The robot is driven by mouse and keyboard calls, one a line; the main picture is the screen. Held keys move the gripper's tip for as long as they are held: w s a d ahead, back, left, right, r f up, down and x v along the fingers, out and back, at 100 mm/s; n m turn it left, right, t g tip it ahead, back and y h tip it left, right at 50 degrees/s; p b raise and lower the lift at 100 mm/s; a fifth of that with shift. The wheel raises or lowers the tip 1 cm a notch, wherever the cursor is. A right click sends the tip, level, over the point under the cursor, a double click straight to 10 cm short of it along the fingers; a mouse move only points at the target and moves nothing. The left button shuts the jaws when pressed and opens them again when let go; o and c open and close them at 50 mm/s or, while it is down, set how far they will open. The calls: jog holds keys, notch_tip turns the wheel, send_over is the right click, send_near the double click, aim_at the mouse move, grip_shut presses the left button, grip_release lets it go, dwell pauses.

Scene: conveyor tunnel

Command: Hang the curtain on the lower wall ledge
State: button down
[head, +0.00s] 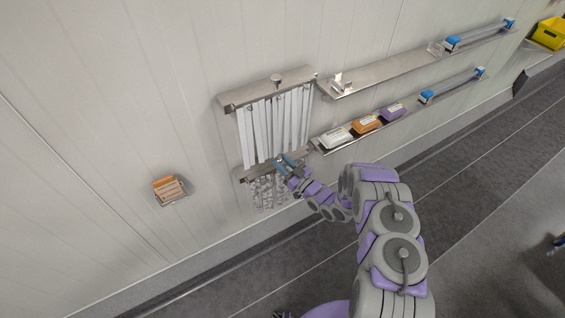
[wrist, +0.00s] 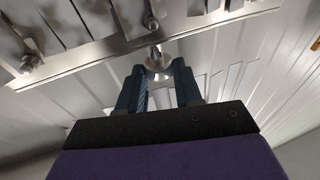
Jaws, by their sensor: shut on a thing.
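A metal curtain bar (head: 228,102) with a round knob on top is on the wall, and long white strips (head: 270,130) hang below it. A lower metal bar (head: 248,174) crosses near the strips' lower ends, with short clear strips (head: 268,194) below it. My gripper (head: 285,162) is at the right part of this lower bar. In the wrist view my gripper (wrist: 158,76) is shut on a round metal knob (wrist: 158,58) at the edge of a metal bar (wrist: 100,58). I cannot tell whether the lower bar rests on a wall ledge.
To the right, an upper shelf (head: 390,72) and a lower shelf (head: 345,143) run along the wall. The lower shelf holds white, orange and purple packs (head: 367,123). A small holder with orange-topped packs (head: 169,189) is on the wall at left. Grey floor (head: 480,170) is open at right.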

jog(key=c, duration=0.7)
grip_release()
jog(key=shift+d, duration=0.1)
jog(key=p+v, duration=0.2)
jog(key=v, duration=1.5)
jog(key=shift+s+d, duration=0.1)
